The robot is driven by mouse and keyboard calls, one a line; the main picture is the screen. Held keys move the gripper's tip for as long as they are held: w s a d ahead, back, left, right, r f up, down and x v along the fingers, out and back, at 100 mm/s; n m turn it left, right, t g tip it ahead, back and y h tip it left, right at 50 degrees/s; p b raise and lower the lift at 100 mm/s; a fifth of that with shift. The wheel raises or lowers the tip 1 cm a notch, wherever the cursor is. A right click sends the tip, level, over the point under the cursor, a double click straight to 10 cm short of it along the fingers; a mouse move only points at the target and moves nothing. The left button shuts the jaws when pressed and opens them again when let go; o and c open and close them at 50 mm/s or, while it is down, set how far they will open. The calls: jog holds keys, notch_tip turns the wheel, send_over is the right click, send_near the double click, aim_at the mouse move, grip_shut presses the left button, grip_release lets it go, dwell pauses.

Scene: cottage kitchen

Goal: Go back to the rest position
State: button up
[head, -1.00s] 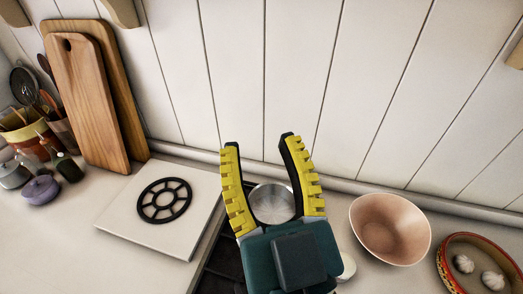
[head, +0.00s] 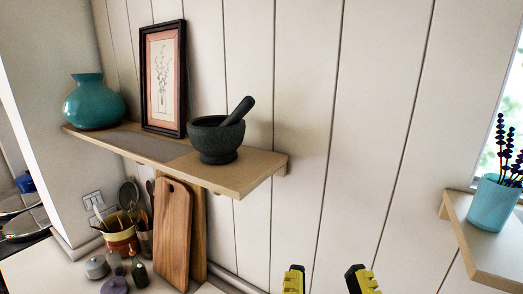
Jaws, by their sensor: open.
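My gripper (head: 327,281) shows at the bottom edge of the head view, right of the middle. Only its two yellow and black fingertips are in view, and the rest of it is cut off below. The fingertips are apart, with nothing visible between them. They stand in front of the white plank wall, away from the shelves.
A wooden shelf (head: 255,170) on the left holds a teal vase (head: 94,103), a framed picture (head: 163,78) and a dark mortar (head: 214,139) with its pestle. Cutting boards (head: 175,235) lean below. A blue pot (head: 494,203) with lavender stands on the right shelf (head: 488,250).

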notch_tip(320, 180, up, 5)
jog(key=shift+r+p, duration=0.1)
jog(key=shift+p, duration=0.95)
dwell(0.5)
